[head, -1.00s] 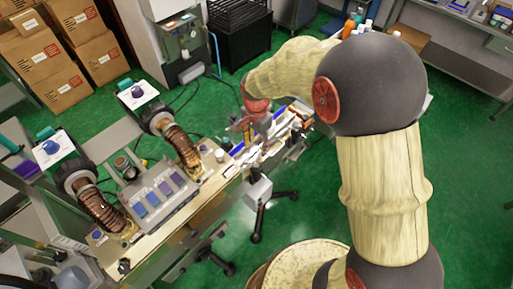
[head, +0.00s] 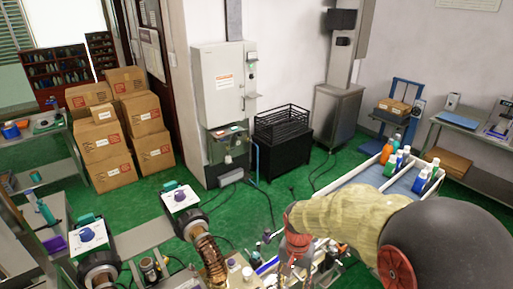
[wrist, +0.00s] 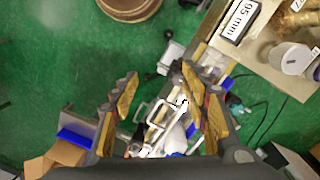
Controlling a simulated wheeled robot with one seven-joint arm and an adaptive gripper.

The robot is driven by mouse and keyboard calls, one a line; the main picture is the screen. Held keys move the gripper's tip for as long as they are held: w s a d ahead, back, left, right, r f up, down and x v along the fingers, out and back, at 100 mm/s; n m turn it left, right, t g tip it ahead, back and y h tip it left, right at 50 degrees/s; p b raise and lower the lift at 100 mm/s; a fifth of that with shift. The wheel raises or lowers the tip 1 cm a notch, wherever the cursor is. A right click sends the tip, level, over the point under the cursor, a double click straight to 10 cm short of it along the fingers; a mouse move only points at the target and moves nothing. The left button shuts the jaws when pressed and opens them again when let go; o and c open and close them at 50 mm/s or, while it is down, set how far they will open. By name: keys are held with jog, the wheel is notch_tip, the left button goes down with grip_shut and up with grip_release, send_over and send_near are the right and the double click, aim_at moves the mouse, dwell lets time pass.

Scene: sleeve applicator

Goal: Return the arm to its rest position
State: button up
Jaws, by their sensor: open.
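My arm (head: 345,220) enters the head view from the lower right and bends left over the workbench, its wrist near the bottom edge. The gripper's fingers are hard to make out there. In the wrist view my gripper (wrist: 159,74) points down with its two yellow-and-dark fingers well apart. Nothing is held between them. Below the fingers are the bench and a cluttered holder with white-handled items (wrist: 170,128); the fingers appear to be above these, but the height gap is hard to judge.
A white-walled tray of bottles (head: 350,172) stands beside my arm. Corrugated hose units (head: 210,257) stand on the bench at left. A label marked 95 mm (wrist: 238,20) shows in the wrist view. Cardboard boxes (head: 115,178) and a grey cabinet (head: 217,85) stand behind; green floor lies between.

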jog(key=s+d+r+n+t+b, duration=0.2)
jog(key=s+r+b, duration=0.3)
jog(key=s, duration=0.3)
jog(key=s+d+r+n+t+b, duration=0.2)
jog(key=s+d+r+t+b, duration=0.2)
jog(key=s+r, duration=0.3)
jog(key=shift+s+d+n+b, duration=0.4)
jog(key=shift+s+d+b, duration=0.4)
jog(key=shift+s, duration=0.1)
jog(key=shift+r, duration=0.1)
dwell(0.7)
